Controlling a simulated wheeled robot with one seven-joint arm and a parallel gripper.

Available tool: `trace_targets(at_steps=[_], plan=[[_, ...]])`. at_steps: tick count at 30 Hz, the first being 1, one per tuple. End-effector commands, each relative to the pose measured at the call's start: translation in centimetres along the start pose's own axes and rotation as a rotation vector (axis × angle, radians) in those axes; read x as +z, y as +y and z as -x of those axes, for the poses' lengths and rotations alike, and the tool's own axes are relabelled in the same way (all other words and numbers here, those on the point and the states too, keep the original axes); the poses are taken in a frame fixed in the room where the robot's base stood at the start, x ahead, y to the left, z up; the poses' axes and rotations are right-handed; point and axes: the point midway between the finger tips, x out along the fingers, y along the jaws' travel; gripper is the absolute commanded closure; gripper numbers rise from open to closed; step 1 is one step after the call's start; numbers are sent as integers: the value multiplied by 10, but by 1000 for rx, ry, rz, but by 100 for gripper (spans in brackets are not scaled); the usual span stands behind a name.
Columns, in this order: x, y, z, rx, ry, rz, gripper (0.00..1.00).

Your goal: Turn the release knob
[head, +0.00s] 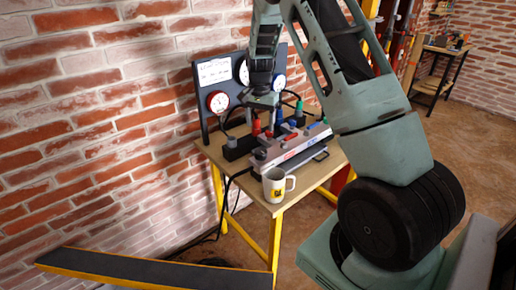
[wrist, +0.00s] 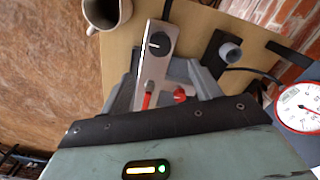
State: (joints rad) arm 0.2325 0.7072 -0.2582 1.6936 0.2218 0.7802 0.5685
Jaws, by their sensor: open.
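A round black knob with a pale pointer line (wrist: 158,44) sits on the end of a silver unit (wrist: 152,72) in the wrist view. The silver unit also shows on the bench in the head view (head: 290,150). My gripper (wrist: 165,78) is open, with its grey fingers on either side of the silver unit in the picture. The knob lies beyond the fingertips, and nothing is between the jaws that I can tell as held. In the head view my gripper (head: 263,97) hangs over the bench, partly hidden among hoses and fittings.
A white mug (head: 275,186) stands at the bench's front corner, close to the unit. A gauge panel (head: 205,75) rises behind. Red, blue and green fittings and hoses crowd the wooden bench (head: 310,185). A brick wall is at the left; a dark-topped beam lies in front.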

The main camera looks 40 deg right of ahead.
Motion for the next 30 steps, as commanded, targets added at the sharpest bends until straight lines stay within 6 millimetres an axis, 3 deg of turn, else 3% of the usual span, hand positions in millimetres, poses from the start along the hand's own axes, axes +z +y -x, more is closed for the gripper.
trace_targets(at_steps=[9, 15, 21, 30], plan=[[1, 1, -66, 3, -3, 0, 37], [1, 0, -99, 1, -2, 2, 37], [0, 0, -114, -1, 0, 2, 37], [0, -1, -117, -1, 1, 2, 37]])
